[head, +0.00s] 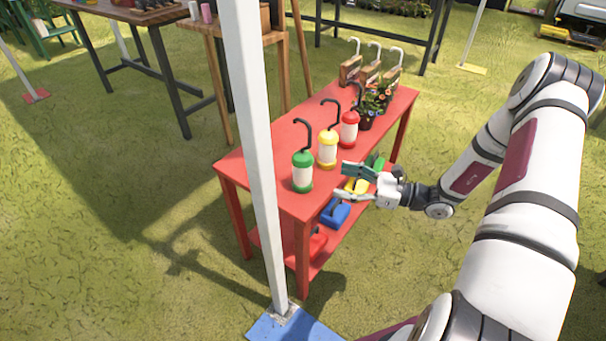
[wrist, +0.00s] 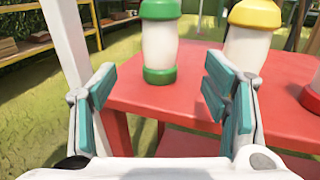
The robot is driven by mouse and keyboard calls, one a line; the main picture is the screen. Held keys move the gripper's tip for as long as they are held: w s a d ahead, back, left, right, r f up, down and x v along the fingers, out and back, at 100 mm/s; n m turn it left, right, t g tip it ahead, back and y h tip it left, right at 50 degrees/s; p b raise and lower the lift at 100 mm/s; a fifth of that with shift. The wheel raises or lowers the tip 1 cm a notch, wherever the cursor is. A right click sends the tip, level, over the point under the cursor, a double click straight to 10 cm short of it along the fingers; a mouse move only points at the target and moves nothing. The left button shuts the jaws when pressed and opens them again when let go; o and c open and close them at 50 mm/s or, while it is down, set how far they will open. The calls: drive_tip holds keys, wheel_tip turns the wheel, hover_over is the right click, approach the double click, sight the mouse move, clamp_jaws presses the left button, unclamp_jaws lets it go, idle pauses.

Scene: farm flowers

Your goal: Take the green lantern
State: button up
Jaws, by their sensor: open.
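The green lantern (head: 302,171) stands upright on the near left end of the red table (head: 262,137). It has a white body, green cap and base, and a dark hook on top. My gripper (head: 342,182) is open and empty, to the right of the lantern and apart from it. In the wrist view the green lantern (wrist: 159,45) stands ahead, roughly between the open fingers (wrist: 158,92) and beyond their tips; its top is cut off.
A yellow lantern (head: 327,149) and a red lantern (head: 349,130) stand in a row behind the green one. Flower pots (head: 376,101) and hooked wooden items (head: 350,70) are farther back. A white post (head: 254,130) rises left of the table. Colored items lie on the lower shelf.

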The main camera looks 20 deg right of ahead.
sight(302, 172)
drive_tip(key=b+x, duration=0.1)
drive_tip(key=x, duration=0.6)
drive_tip(key=b+x, duration=0.1)
drive_tip(key=x, duration=0.1)
drive_tip(key=b+x, duration=0.1)
drive_tip(key=x, duration=0.2)
drive_tip(key=shift+f, duration=0.2)
drive_tip(key=c, duration=1.5)
drive_tip(key=shift+r, duration=0.1)
